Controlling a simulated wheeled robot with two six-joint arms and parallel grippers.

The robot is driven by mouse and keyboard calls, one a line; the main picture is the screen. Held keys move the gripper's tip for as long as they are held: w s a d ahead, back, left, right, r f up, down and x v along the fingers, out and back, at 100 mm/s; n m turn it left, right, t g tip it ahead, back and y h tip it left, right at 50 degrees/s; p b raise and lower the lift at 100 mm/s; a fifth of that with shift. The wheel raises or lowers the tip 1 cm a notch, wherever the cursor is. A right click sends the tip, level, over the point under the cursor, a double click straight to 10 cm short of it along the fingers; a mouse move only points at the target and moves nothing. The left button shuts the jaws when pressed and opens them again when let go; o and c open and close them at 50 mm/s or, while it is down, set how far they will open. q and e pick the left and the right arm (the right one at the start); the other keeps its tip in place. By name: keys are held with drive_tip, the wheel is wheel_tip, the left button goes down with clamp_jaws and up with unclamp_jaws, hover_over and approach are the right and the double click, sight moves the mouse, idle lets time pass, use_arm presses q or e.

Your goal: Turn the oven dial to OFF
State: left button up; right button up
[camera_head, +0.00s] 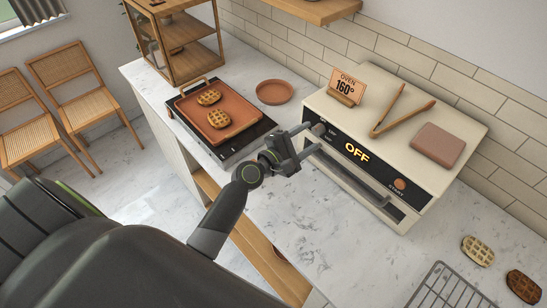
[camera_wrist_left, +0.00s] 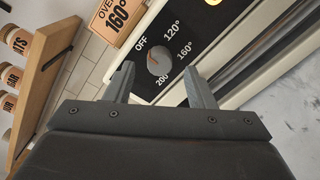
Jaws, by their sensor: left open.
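The cream oven (camera_head: 404,150) stands on the counter, and its black front panel shows a lit "OFF" readout (camera_head: 357,152). The grey round dial (camera_wrist_left: 158,60) has an orange pointer line, with OFF, 120°, 160° and 200° marked around it. I cannot tell exactly which mark the pointer faces. My left gripper (camera_head: 306,140) is open in front of the panel's left end. In the left wrist view its two fingers (camera_wrist_left: 160,72) stand apart on either side of the dial, with no clear contact. My right gripper is not in view.
A tray with waffles (camera_head: 236,123) sits left of the oven. A wire rack (camera_head: 450,290) and loose waffles (camera_head: 478,250) lie at lower right.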

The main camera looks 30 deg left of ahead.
use_arm(q)
drive_tip(key=b+v, duration=0.3)
drive_tip(key=v, duration=1.2)
drive_tip(key=shift+r, duration=0.1)
